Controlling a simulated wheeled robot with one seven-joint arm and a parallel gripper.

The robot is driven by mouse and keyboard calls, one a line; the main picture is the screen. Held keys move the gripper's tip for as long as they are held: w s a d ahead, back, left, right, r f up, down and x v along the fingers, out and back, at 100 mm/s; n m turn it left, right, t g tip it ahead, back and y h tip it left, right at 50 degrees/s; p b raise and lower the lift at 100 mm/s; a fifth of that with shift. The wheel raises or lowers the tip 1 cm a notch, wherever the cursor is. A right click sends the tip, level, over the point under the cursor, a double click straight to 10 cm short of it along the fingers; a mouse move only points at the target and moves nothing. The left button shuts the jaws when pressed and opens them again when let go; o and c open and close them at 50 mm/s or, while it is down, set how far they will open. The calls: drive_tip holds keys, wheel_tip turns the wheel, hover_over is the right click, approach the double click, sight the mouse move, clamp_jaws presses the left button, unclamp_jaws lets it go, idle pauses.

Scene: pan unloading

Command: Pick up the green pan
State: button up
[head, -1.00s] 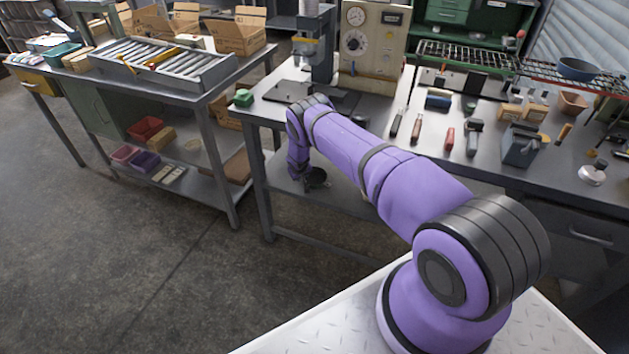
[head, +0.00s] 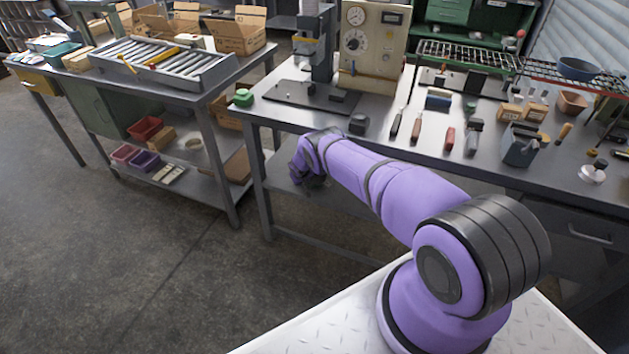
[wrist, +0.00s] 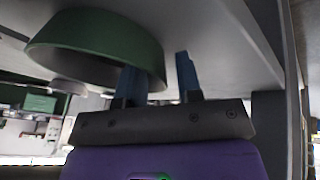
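The green pan (wrist: 105,42) shows large and close at the upper left of the wrist view, with a rounded wall. My gripper (wrist: 162,80) has two blue fingers with a clear gap. The left finger overlaps the pan's lower right side, and the right finger stands just beyond its right edge. I cannot tell whether either finger touches the pan. In the head view my gripper (head: 312,182) is dark, small and low by the near side of the workbench, partly hidden by my purple arm. I cannot make out the pan there.
A blue bowl (head: 578,68) sits on the rack at right. A lower shelf (head: 330,222) lies under the bench. The floor at left is clear.

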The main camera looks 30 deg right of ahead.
clamp_jaws()
drive_tip(key=shift+r, duration=0.15)
